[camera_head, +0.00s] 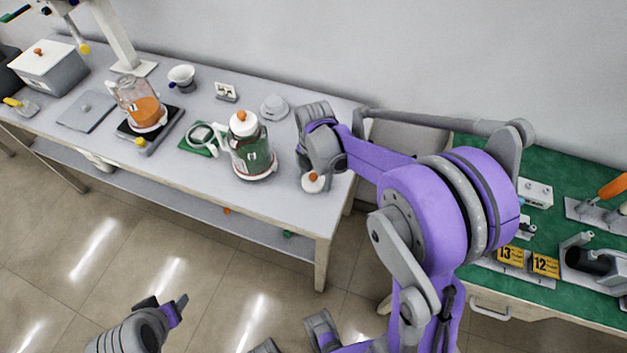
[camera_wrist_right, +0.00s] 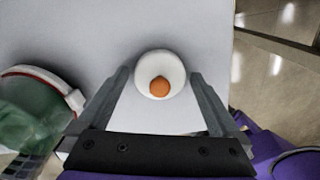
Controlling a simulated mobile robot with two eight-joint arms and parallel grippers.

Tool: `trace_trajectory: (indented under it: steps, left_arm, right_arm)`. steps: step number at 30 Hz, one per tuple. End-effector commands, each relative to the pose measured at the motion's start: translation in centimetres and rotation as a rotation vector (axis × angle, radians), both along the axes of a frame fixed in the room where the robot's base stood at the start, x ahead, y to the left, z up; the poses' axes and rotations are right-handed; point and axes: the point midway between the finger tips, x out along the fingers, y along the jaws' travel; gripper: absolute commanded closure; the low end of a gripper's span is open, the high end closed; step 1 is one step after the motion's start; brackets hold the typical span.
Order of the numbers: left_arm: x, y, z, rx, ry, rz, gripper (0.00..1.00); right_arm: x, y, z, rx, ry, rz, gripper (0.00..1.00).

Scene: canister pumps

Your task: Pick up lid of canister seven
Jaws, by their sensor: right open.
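A round white lid (camera_head: 313,182) with an orange knob sits near the front right corner of the grey table; I cannot read any number on it. In the right wrist view the lid (camera_wrist_right: 146,66) lies between and just beyond the finger tips. My right gripper (camera_wrist_right: 160,78) is open and empty above it. In the head view my right gripper (camera_head: 316,170) points down, its fingers mostly hidden. A canister (camera_head: 252,158) with green contents and its own white, orange-knobbed lid (camera_head: 243,125) stands to the left. My left gripper (camera_head: 167,304) is open and empty, low over the floor.
The grey table (camera_head: 215,180) also holds an orange-filled canister (camera_head: 148,110) on a black base, a small white bowl (camera_head: 181,76), a pale round item (camera_head: 274,106) and a white box (camera_head: 48,66). A green-topped table (camera_head: 560,220) with devices stands right.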

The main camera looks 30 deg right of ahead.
Motion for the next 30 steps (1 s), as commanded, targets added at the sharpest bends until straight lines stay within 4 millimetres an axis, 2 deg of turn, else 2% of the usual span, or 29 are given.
trace_trajectory:
  steps: [4, 5, 16, 25, 30]
  left_arm:
    - [0.0, 0.0, 0.0, 0.000, 0.000, 0.000, 0.40]
    - [0.0, 0.0, 0.0, 0.000, 0.000, 0.000, 0.40]
    - [0.0, 0.0, 0.0, 0.000, 0.000, 0.000, 0.40]
    - [0.0, 0.0, 0.1, 0.000, 0.000, 0.000, 0.40]
    - [0.1, 0.0, 0.4, 0.000, -0.002, 0.000, 0.40]
  right_arm:
    - [0.0, 0.0, 0.0, 0.000, 0.000, 0.000, 0.00]
    - [0.0, 0.0, 0.0, 0.000, 0.000, 0.000, 0.04]
    - [0.0, 0.0, 0.1, 0.000, 0.000, 0.000, 0.70]
    - [0.0, 0.0, 0.5, 0.000, 0.000, 0.000, 0.72]
    - [0.0, 0.0, 3.2, 0.000, -0.001, -0.001, 0.72]
